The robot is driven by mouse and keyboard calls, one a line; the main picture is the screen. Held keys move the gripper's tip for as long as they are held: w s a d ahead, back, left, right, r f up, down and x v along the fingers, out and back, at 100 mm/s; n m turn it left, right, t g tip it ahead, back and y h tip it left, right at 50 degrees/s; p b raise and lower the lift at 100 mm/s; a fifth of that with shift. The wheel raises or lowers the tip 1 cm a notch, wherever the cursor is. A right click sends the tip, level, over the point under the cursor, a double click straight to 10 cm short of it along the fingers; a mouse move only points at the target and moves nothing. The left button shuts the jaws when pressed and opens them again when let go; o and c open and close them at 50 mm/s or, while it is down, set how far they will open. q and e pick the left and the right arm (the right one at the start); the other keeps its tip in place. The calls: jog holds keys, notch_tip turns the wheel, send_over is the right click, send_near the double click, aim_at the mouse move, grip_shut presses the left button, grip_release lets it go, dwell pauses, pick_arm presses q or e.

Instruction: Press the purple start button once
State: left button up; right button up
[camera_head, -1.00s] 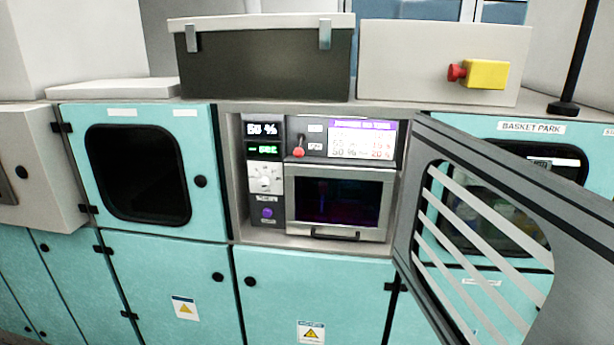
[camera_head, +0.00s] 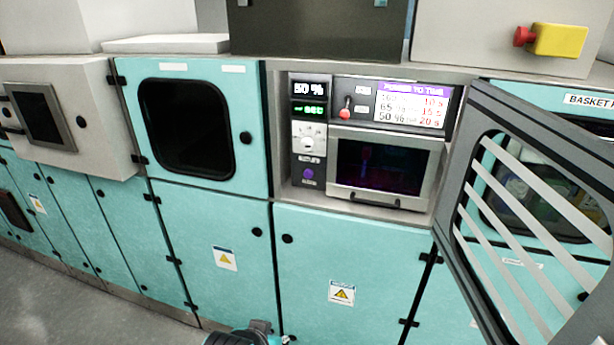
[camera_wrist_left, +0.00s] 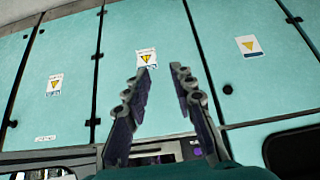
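The purple start button (camera_head: 308,174) sits low on the dark control column of the recessed unit, under a dial (camera_head: 306,135). Nothing covers it in the head view. Part of my left arm (camera_head: 245,336) shows at the bottom edge, below and left of the button; its fingers cannot be made out there. In the left wrist view my left gripper (camera_wrist_left: 160,70) has its two fingers apart with nothing between them. They are in front of teal cabinet doors. A small bluish-purple spot (camera_wrist_left: 197,151) shows beside the right finger, possibly the button. My right gripper is not in view.
The unit's grey slatted door (camera_head: 470,215) stands swung open on the right. The column's displays read 50 % (camera_head: 310,89) and green text (camera_head: 310,110). A red-tipped lever (camera_head: 345,108) and a lit timing chart (camera_head: 412,107) are above the closed oven-like window (camera_head: 380,166).

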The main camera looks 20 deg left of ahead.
aim_at(308, 174)
pick_arm(q)
grip_shut()
dwell(1.0)
jog(key=w+a+r+n+t+y+p, duration=0.1)
jog(key=w+a+r+y, duration=0.25)
jog(key=w, duration=0.65)
jog(key=w+a+r+y, duration=0.3)
jog(key=w+a+r, duration=0.15)
jog(key=w, duration=0.55)
jog(key=w+d+r+t+y, duration=0.1)
jog(key=w+t+y, duration=0.1)
jog(key=w, duration=0.6)
jog(key=w+d+r+t+y+p, duration=0.1)
jog(key=w+y, duration=0.1)
jog(key=w, duration=0.7)
jog(key=shift+w+d+r+t+y, duration=0.15)
jog(key=shift+r+t+y, duration=0.15)
jog(key=shift+t+y, duration=0.1)
jog(key=shift+w, duration=0.1)
jog(key=shift+w+d+p, duration=0.15)
jog(key=shift+w+p, duration=0.35)
jog(key=shift+w, duration=3.8)
jog(key=shift+w, duration=0.1)
